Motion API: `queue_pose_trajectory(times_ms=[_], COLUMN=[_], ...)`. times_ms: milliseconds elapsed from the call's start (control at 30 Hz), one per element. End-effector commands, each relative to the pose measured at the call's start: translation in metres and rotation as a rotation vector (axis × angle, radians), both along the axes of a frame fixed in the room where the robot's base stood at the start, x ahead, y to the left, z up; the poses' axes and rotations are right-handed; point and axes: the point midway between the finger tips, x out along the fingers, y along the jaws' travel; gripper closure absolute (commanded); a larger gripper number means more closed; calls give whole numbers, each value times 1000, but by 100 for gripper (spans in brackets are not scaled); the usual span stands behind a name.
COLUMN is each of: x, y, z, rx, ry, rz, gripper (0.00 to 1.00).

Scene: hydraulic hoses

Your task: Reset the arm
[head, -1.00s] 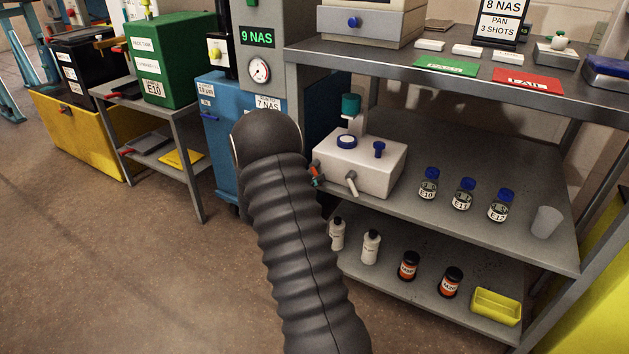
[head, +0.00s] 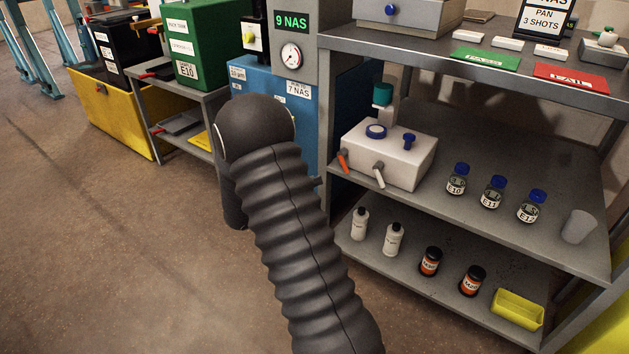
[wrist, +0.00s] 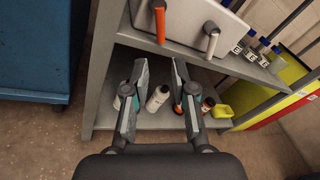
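My arm, in black ribbed covering (head: 305,245), rises from the bottom of the head view and bends at a rounded joint. My gripper is hidden in the head view. In the wrist view my gripper (wrist: 158,65) has its two fingers apart, with nothing visibly held between them. Beyond the fingers are the shelf unit's lower shelf (wrist: 140,122) and a white bottle (wrist: 158,98). The gripper's exact distance from the shelf is hard to tell.
A steel shelf unit (head: 560,235) stands at the right, with a white box (head: 390,160) and several labelled bottles. A blue cabinet (head: 300,130), a green box (head: 195,50) and a yellow bin (head: 115,115) stand behind. The brown floor at left is clear.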

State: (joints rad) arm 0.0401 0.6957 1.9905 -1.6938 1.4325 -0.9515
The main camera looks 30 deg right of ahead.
Motion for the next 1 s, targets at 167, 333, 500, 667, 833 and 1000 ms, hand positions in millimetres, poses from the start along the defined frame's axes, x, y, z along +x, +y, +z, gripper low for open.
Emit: queue_pose_trajectory(times_ms=[167,333,500,667,833,1000], x=[0,0,0,-17,-66,-114], y=[0,0,0,1,11,33], z=[0,0,-1,-24,-56,-55], rx=[0,0,8,117,266,400], ry=[0,0,-33,-168,-321,-536], rz=[0,0,-1,-81,-287,-515], gripper=[74,74,74,74,74,74])
